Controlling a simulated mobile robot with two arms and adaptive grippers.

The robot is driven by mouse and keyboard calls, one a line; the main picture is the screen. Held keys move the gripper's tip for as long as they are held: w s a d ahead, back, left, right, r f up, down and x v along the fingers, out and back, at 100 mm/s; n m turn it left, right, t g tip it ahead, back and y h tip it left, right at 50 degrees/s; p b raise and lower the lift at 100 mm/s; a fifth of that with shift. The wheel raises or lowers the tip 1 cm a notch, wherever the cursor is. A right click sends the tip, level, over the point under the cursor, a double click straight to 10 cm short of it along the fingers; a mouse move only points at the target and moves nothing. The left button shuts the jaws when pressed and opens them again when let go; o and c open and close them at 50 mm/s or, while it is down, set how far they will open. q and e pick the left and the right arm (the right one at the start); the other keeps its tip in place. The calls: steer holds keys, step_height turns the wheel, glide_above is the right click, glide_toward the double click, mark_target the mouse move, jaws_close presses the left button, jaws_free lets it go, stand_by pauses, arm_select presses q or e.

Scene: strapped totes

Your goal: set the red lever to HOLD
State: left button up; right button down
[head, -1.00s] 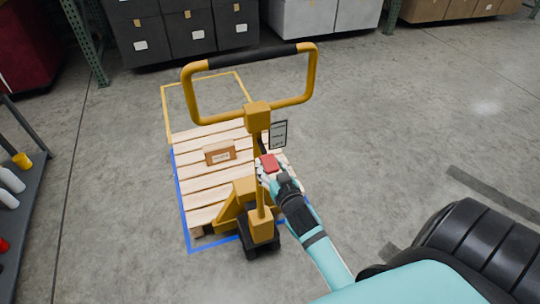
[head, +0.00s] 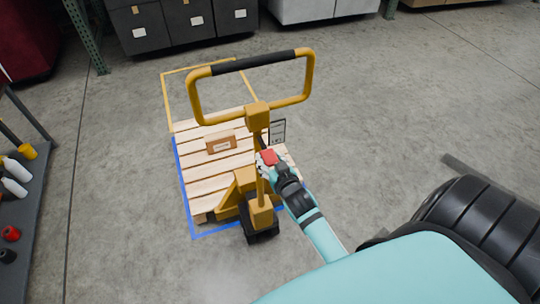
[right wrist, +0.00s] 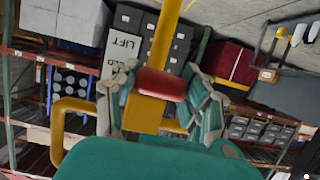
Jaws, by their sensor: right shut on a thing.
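The red lever (head: 268,157) is on the upright column of a yellow pallet jack (head: 258,117). My right gripper (head: 264,166) is at the lever, shut on its red end. In the right wrist view the red lever end (right wrist: 160,84) sits between the fingers of my right gripper (right wrist: 165,100), one on each side. A label plate (head: 277,131) stands beside the column. In the right wrist view the plate (right wrist: 122,43) reads LIFT, with another word below it partly hidden by a finger. My left gripper is not in view.
The jack's looped handle (head: 310,75) rises above the lever. A wooden pallet (head: 205,170) with a small brown box (head: 220,143) lies behind the jack. A shelf (head: 38,185) with bottles stands at the left. The floor to the right is mostly clear.

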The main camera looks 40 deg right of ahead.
steer(key=shift+w+r, duration=0.2)
steer(key=shift+r, duration=0.35)
steer(key=c, duration=1.1)
jaws_free()
steer(key=shift+d, duration=0.1)
steer(key=o, duration=0.5)
steer(key=shift+s+f, duration=0.1)
steer(key=shift+f, duration=0.05)
steer(key=shift+c, duration=0.2)
steer(key=shift+f, duration=0.1)
steer(key=shift+s, duration=0.1)
steer(key=v, duration=1.2)
steer(key=shift+f, duration=0.1)
